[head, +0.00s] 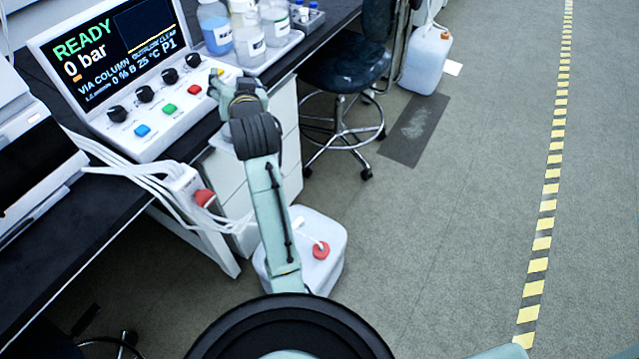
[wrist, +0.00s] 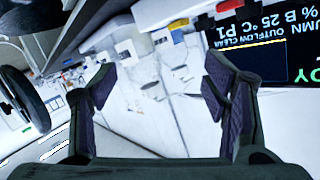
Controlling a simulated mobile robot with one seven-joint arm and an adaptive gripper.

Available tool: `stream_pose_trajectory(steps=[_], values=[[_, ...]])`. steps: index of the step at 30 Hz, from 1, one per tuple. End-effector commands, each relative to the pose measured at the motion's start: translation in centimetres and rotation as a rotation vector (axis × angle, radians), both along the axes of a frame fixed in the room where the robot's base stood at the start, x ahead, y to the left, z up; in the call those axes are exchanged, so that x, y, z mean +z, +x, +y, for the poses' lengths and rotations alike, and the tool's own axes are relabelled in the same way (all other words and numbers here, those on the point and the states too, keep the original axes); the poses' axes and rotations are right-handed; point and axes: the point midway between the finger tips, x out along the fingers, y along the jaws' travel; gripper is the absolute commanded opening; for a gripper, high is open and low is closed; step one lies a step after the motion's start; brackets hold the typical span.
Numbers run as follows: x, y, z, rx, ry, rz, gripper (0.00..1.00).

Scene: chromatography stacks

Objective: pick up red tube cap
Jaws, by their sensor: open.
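I cannot make out a red tube cap for sure in either view. A small rack (head: 308,18) at the top of the head view holds blue-capped tubes; no red cap is clear there. Small red and yellow pieces show by the panel's right end, and a red piece (wrist: 225,5) is at the top of the wrist view. My gripper (head: 218,84) is over the right end of the control panel in the head view. In the wrist view my gripper (wrist: 159,88) is open, with nothing visible held between its fingers.
The control panel (head: 150,120) has knobs and coloured buttons. Bottles (head: 248,35) stand on a tray behind my gripper. A stool (head: 345,70) is right of the bench. A white container (head: 305,275) with a red lid stands below my arm.

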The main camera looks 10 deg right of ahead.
Motion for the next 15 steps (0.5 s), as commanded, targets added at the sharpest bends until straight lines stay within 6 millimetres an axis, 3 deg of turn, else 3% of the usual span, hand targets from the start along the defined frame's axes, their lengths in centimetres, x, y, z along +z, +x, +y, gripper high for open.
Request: stream_pose_trajectory(steps=[1,3,7,9,12,15], values=[[-4.1,0.0,-3.8,-0.071,0.064,0.118,0.69],[-9.7,-0.9,-8.1,-0.17,0.184,0.285,0.69],[-20.3,-5.1,-14.7,-0.395,0.483,0.604,0.69],[-25.7,-8.6,-17.2,-0.541,0.676,0.778,0.69],[-31.5,-13.9,-19.0,-0.75,0.937,0.989,0.69],[-35.0,-18.2,-19.5,-0.92,1.13,1.144,0.69]])
